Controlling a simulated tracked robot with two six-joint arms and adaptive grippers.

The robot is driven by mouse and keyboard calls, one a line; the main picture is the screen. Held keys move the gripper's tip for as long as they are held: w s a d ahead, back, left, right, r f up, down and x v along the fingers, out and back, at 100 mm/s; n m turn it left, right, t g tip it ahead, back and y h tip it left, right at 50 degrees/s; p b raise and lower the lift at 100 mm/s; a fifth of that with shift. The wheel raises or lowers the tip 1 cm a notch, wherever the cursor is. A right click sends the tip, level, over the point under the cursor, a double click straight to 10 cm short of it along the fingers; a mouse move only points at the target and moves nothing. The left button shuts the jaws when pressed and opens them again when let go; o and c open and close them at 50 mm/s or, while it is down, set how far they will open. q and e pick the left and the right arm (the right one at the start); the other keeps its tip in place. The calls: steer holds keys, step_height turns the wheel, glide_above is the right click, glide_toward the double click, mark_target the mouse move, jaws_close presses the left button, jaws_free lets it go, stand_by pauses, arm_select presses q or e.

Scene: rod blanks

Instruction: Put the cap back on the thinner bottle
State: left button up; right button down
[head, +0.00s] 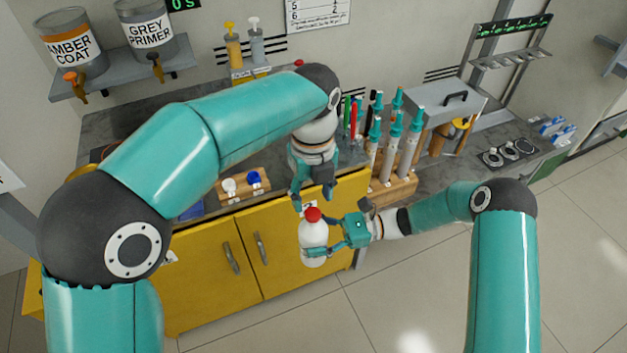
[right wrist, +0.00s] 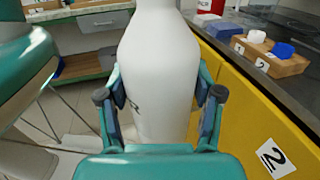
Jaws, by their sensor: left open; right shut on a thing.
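A white bottle (head: 313,240) is upright in my right gripper (head: 330,246), held in front of the yellow cabinet. The right wrist view shows the two fingers on either side of its white body (right wrist: 158,75); its top is out of that view. A red cap (head: 313,214) sits at the bottle's top in the head view; I cannot tell how firmly it is seated. My left gripper (head: 314,199) is open just above the red cap, fingers pointing down. No second bottle is clearly visible for comparing thickness.
A wooden block (head: 243,187) on the bench holds a white cap (head: 229,185) and a blue cap (head: 254,178). A rack (head: 393,190) of teal-topped tubes stands right of my left gripper. The yellow cabinet (head: 210,280) is close behind the bottle. Open floor lies in front.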

arm_select(q)
steer(key=n, duration=0.4)
steer(key=shift+r+n, duration=0.1)
steer(key=shift+n, duration=0.2)
steer(key=n, duration=0.4)
steer(key=shift+r, duration=0.1)
steer(key=n, duration=0.4)
steer(key=shift+a+r+n, duration=0.1)
steer(key=shift+n, duration=0.3)
steer(key=n, duration=0.4)
steer(key=shift+r, duration=0.15)
steer(key=n, duration=0.4)
steer(key=shift+r+n, duration=0.15)
steer(key=shift+n, duration=0.15)
steer(key=n, duration=0.4)
steer(key=shift+r, duration=0.15)
steer(key=n, duration=0.4)
steer(key=shift+r, duration=0.2)
steer(key=n, duration=0.4)
steer(key=shift+r+n, duration=0.25)
steer(key=shift+n, duration=0.05)
steer(key=shift+r+n, duration=0.1)
steer(key=shift+n, duration=0.3)
steer(key=shift+w+r, duration=0.1)
steer(key=shift+r, duration=0.2)
steer(key=shift+f, duration=0.1)
